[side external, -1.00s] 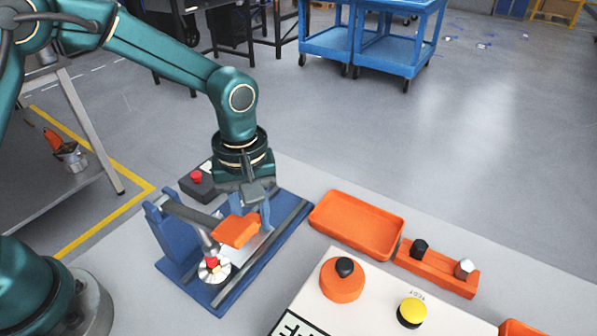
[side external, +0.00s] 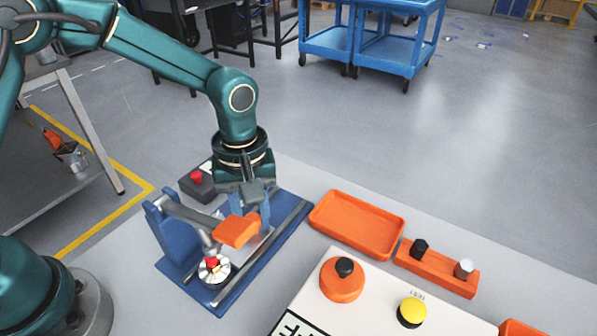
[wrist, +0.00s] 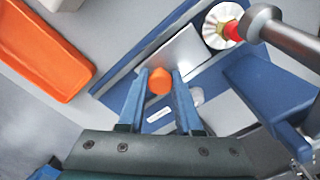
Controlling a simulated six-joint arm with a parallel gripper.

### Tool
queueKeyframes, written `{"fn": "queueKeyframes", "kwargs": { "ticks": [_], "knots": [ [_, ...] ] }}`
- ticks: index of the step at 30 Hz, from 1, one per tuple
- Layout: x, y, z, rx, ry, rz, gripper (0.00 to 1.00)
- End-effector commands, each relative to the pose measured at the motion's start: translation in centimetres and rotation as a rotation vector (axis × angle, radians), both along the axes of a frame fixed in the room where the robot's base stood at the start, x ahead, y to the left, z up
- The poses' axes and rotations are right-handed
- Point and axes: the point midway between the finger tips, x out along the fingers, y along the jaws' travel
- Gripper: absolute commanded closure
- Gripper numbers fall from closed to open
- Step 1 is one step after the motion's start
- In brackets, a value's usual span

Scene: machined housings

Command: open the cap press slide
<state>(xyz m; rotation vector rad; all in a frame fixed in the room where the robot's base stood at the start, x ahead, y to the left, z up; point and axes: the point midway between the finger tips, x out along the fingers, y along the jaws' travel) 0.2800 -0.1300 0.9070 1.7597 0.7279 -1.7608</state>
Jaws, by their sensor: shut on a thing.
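The cap press (side external: 160,232) has a blue frame and base, with a grey arm above. A pale metal slide plate shows on the base in the wrist view (wrist: 184,58). An orange handle (side external: 237,232) is at the plate; its round end shows in the wrist view (wrist: 159,82). My gripper (wrist: 158,80) is shut on this handle, a blue finger on each side. A silver round part with a red piece on top (side external: 213,268) sits under the press arm, at the near end of the base. The fingers partly hide the plate.
An empty orange tray (side external: 355,226) lies right of the press. An orange holder with two knobs (side external: 437,268) and a white panel (side external: 375,300) with a yellow button are nearer. A grey box with a red button (side external: 197,184) stands behind the press.

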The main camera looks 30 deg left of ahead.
Motion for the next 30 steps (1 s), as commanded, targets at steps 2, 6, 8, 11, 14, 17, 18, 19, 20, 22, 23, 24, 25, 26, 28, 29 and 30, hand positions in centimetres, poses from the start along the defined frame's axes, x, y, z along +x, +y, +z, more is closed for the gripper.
{"fn": "queueKeyframes", "kwargs": {
  "ticks": [2,6,8,11,14,17,18,19,20,22,23,24,25,26,28,29,30],
  "knots": [
    [0.0,0.0,0.1,-0.001,-0.001,0.001,1.0],
    [0.2,0.0,0.1,-0.001,-0.001,0.001,1.0],
    [0.5,0.0,0.1,-0.001,-0.001,0.002,1.0],
    [1.6,-0.1,0.1,-0.001,-0.003,0.003,1.0],
    [2.9,-0.1,0.1,-0.002,-0.005,0.002,1.0],
    [4.1,-0.1,0.1,-0.001,-0.004,0.003,1.0],
    [4.6,-0.1,0.1,-0.002,-0.005,0.003,1.0],
    [4.9,-0.1,0.1,-0.001,-0.004,0.003,1.0],
    [5.2,-0.1,0.1,-0.001,-0.004,0.003,1.0],
    [5.9,-0.1,0.1,-0.001,-0.004,0.002,1.0],
    [6.2,-0.1,0.1,-0.002,-0.005,0.002,1.0],
    [6.6,-0.1,0.1,-0.001,-0.004,0.002,1.0],
    [6.9,-0.1,0.1,-0.002,-0.005,0.002,1.0],
    [7.1,-0.1,0.1,-0.002,-0.004,0.001,1.0],
    [7.7,-0.1,0.1,-0.002,-0.004,0.001,1.0],
    [8.0,-0.1,0.1,-0.002,-0.005,0.001,1.0],
    [8.3,-0.1,0.1,-0.002,-0.004,0.001,1.0]
  ]
}}
